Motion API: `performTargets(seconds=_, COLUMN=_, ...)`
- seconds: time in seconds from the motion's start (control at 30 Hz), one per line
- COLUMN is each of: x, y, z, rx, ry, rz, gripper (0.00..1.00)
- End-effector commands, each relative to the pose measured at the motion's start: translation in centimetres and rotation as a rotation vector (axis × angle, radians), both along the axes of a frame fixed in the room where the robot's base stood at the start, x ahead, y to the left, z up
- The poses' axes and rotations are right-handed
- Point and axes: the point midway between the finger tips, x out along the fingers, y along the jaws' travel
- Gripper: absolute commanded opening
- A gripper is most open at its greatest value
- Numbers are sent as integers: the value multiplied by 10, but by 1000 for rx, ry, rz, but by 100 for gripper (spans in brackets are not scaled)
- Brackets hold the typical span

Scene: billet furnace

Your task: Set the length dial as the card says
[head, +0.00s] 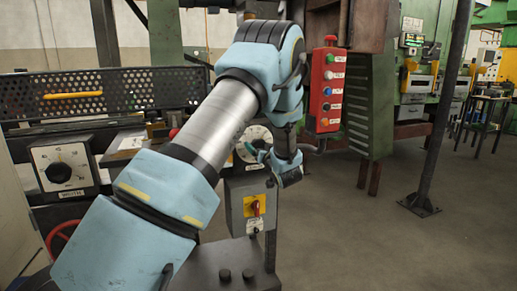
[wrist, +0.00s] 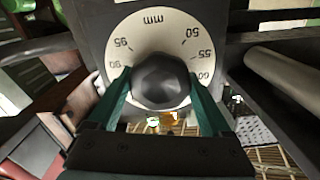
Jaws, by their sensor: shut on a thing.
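A white round dial (wrist: 150,30) marked mm fills the top of the wrist view, with 50, 55, 60, 90 and 95 legible. Its dark faceted knob (wrist: 162,80) sits in the middle. My gripper (wrist: 161,76) has its green fingers on both sides of the knob and is shut on it. Any pointer mark on the knob is not readable. In the head view the same dial (head: 252,137) is partly hidden by my arm, with my gripper (head: 262,155) at its face. I cannot make out a card with a legible setting.
A second dial (head: 62,168) with a black knob is on a box at the left. A yellow plate with a red switch (head: 255,207) is below the gripped dial. A red push-button box (head: 326,88) hangs close right of my wrist. Open floor lies at right.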

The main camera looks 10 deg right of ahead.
Motion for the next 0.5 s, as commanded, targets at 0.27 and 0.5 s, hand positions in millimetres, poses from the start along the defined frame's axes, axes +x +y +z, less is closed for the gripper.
performTargets(seconds=0.27, x=0, y=1, z=-4, rx=-100, ry=-13, rz=1, gripper=27)
performTargets(seconds=0.5, x=0, y=1, z=-7, rx=-292, ry=-39, rz=1, gripper=27)
